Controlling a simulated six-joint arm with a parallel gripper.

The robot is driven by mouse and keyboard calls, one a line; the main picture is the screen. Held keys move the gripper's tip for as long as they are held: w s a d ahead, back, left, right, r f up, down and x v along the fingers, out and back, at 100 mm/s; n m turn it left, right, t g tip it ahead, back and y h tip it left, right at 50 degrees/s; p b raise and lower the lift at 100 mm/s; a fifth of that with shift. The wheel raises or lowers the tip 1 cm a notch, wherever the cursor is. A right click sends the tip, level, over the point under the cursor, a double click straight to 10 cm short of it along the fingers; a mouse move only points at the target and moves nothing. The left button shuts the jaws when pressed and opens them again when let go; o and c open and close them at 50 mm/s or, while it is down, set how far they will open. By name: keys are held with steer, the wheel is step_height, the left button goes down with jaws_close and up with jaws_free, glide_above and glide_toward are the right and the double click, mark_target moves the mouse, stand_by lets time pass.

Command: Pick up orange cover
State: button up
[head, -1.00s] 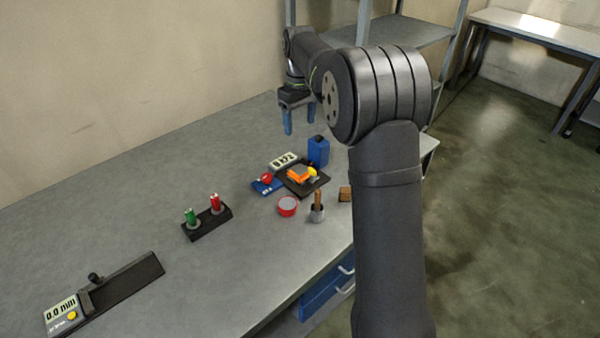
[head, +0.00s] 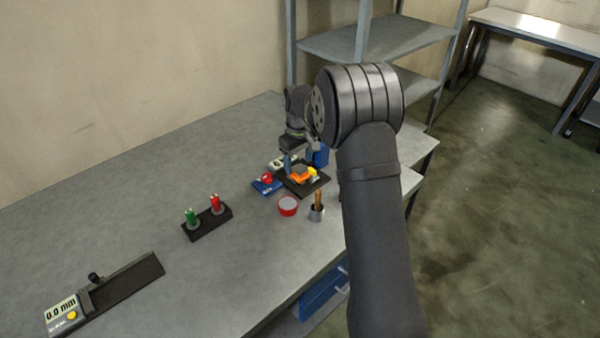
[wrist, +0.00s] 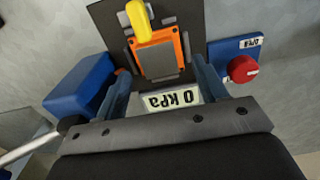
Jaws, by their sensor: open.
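The orange cover (head: 299,178) sits on a dark base plate (head: 318,186) near the right side of the table. In the wrist view the cover (wrist: 173,46) is an orange frame with a grey middle, and a yellow part (wrist: 139,20) lies at its top. My gripper (head: 299,160) is open, pointing down over the cover. In the wrist view my two blue fingers (wrist: 163,82) stand apart, one to each side of the cover's near end. Nothing is between them in their grip. Whether the fingertips touch the cover cannot be told.
A blue box with a red knob (wrist: 241,67), a "0 kPa" display (wrist: 170,102) and a blue container (wrist: 80,85) stand close by. A red round dish (head: 288,206) and a pot with a brown handle (head: 317,211) are in front.

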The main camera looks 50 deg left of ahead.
steer(key=shift+f, duration=0.9)
steer(key=shift+r, duration=0.1)
steer(key=c, duration=1.2)
